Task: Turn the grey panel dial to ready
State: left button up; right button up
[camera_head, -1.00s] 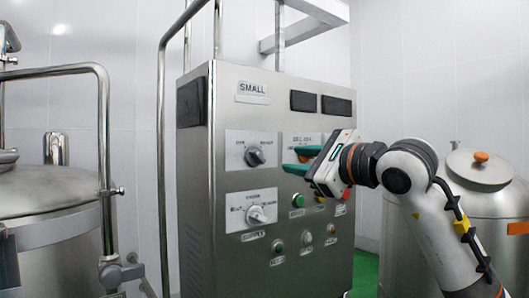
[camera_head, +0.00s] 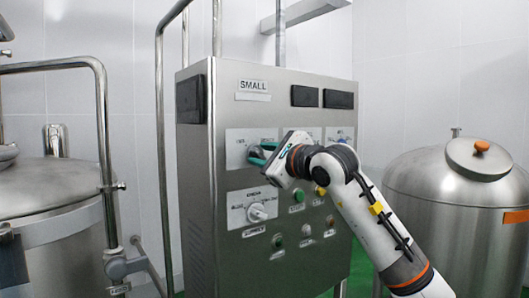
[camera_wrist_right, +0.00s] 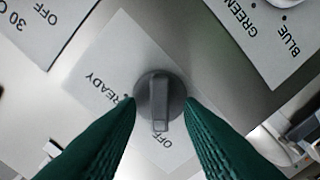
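The grey panel dial (camera_wrist_right: 160,100) sits on a white plate marked READY and OFF on the steel cabinet. In the right wrist view its bar stands nearly upright, with the pale-marked end pointing down towards OFF; READY is to the left. My right gripper (camera_wrist_right: 160,99) is open, its green fingertips on either side of the dial; I cannot tell if they touch it. In the head view my right gripper (camera_head: 262,155) is at the upper left plate (camera_head: 236,148) and largely hides the dial. My left gripper is not in view.
A white dial (camera_head: 257,213) is just below on its own plate. A green button (camera_head: 297,209) and several other controls are to the right. A steel tank (camera_head: 450,200) stands at the right, another (camera_head: 60,185) at the left. A vertical rail (camera_head: 161,120) runs left of the cabinet.

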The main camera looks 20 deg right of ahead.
jog(key=shift+c, duration=0.5)
grip_shut()
jog(key=shift+f, duration=0.1)
jog(key=m+b, duration=0.2)
jog(key=shift+b, duration=0.3)
jog(key=m+b, duration=0.2)
jog(key=m, duration=0.2)
jog(key=shift+d+b, duration=0.1)
jog(key=shift+b, duration=0.25)
jog(key=m+b, duration=0.3)
jog(key=m, duration=0.3)
jog(key=shift+d, duration=0.15)
jog(key=m+b, duration=0.2)
jog(key=m, duration=0.3)
jog(key=shift+w+d+m+b, duration=0.1)
jog(key=shift+m+b, duration=0.2)
jog(key=shift+m, duration=0.1)
